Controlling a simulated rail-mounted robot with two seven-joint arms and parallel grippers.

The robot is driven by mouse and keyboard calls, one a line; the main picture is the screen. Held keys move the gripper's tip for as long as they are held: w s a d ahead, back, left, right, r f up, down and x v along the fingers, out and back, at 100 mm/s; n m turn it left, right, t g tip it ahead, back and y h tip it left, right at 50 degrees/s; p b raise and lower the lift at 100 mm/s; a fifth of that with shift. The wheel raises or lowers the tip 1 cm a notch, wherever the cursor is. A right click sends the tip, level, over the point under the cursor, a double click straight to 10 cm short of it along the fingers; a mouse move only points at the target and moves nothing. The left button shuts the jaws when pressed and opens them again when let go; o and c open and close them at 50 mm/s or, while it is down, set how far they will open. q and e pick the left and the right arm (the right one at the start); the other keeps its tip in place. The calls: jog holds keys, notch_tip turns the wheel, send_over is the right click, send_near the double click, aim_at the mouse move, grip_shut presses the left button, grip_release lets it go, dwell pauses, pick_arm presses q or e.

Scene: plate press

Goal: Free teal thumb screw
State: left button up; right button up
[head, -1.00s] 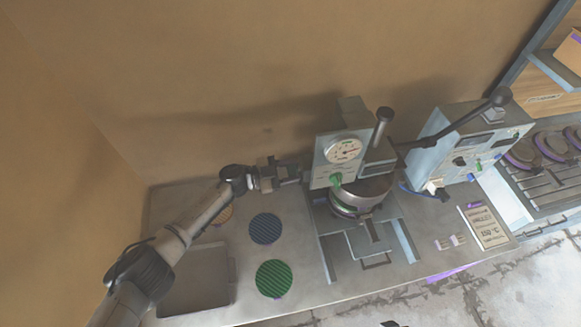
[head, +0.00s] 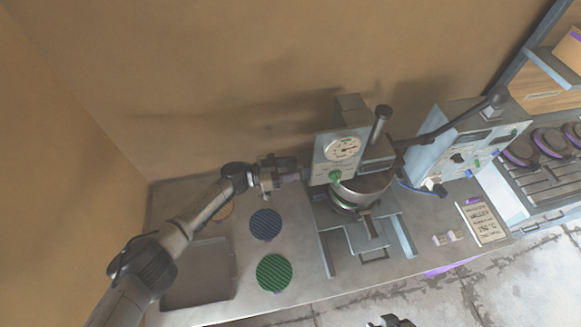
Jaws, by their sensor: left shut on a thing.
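My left gripper (head: 299,172) is shut at the left side of the plate press (head: 328,152), level with the part under its gauge. The teal thumb screw lies between its fingers, but the fingers and the press housing hide it, so I cannot make out its shape. A green knob (head: 335,176) shows on the front of the press, to the right of the gripper and apart from it. A dark part of my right gripper (head: 390,321) just shows at the bottom edge, and its jaws are not clear.
Left of the press lie a blue ribbed disc (head: 265,224), a green ribbed disc (head: 274,273) and a shallow tray (head: 198,299). A control box (head: 446,150) stands to the right, behind a label plate (head: 487,223). The press lever (head: 450,125) reaches over the box.

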pick_arm(q)
jog(key=o, duration=0.9)
jog(key=shift+a, duration=0.25)
jog(key=s+a+b, duration=0.1)
jog(key=a, duration=0.3)
jog(key=s+a, duration=0.1)
jog(key=a, duration=0.3)
jog(key=a+b, duration=0.1)
jog(key=a, duration=0.4)
jog(key=shift+s+b, duration=0.35)
jog(key=shift+s, duration=0.05)
